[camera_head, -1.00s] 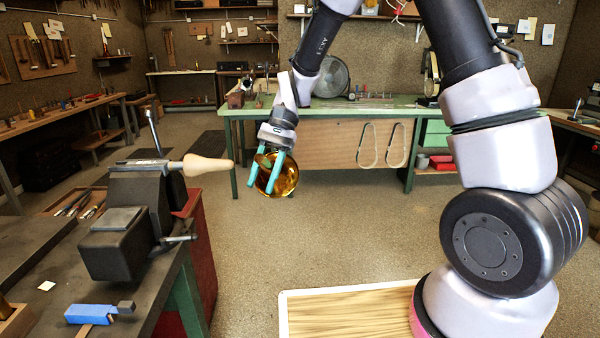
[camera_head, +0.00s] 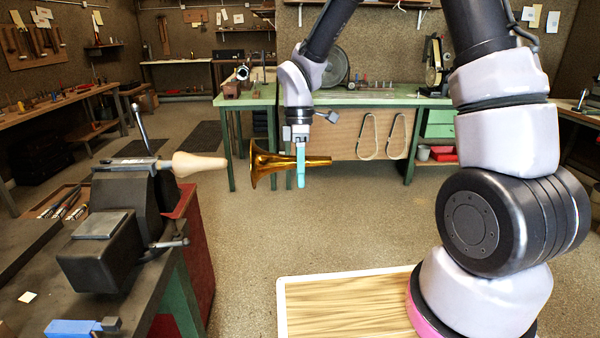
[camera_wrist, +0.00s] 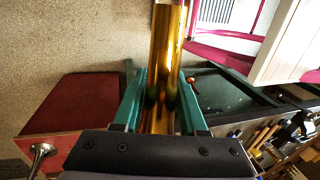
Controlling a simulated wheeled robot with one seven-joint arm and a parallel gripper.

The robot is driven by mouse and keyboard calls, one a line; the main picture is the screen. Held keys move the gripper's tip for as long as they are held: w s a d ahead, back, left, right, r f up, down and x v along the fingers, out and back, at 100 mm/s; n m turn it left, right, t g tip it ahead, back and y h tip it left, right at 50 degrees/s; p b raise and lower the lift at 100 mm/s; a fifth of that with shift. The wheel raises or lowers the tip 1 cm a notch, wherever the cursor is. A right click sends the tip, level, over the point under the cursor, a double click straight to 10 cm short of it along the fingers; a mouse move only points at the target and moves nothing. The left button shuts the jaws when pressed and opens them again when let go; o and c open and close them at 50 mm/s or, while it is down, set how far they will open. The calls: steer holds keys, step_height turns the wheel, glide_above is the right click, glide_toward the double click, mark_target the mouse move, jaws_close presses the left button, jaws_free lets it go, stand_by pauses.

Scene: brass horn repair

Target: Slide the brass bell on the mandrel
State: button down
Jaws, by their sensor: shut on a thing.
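The brass bell (camera_head: 262,164) hangs in the air, roughly level, its flared mouth facing left and its narrow tube pointing right. My gripper (camera_head: 301,184) comes down from above and its teal fingers are shut on the tube. In the wrist view the fingers (camera_wrist: 162,85) stand either side of the gold tube (camera_wrist: 167,45); the flare is not clearly seen there. The pale tapered mandrel (camera_head: 198,164) points right from the vise (camera_head: 125,215). Its tip is a short gap left of the bell's mouth, at about the same height in the head view; depth alignment is hard to tell.
The vise stands on the dark bench (camera_head: 160,285) at left, with a raised lever (camera_head: 141,128) and a side handle (camera_head: 170,243). A blue tool (camera_head: 72,328) lies at the bench front. A green table (camera_head: 390,98) stands behind. The floor between is clear.

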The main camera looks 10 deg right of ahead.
mark_target(262, 173)
steer(key=shift+a+r, duration=0.1)
steer(key=shift+r, duration=0.05)
steer(key=shift+w+a, duration=0.1)
steer(key=shift+a, duration=2.25)
steer(key=shift+a, duration=2)
steer(key=shift+a, duration=0.15)
steer(key=a, duration=0.9)
steer(key=shift+w+a, duration=0.25)
steer(key=shift+a, duration=0.1)
steer(key=shift+c, duration=1.9)
jaws_free()
steer(key=shift+r, duration=0.1)
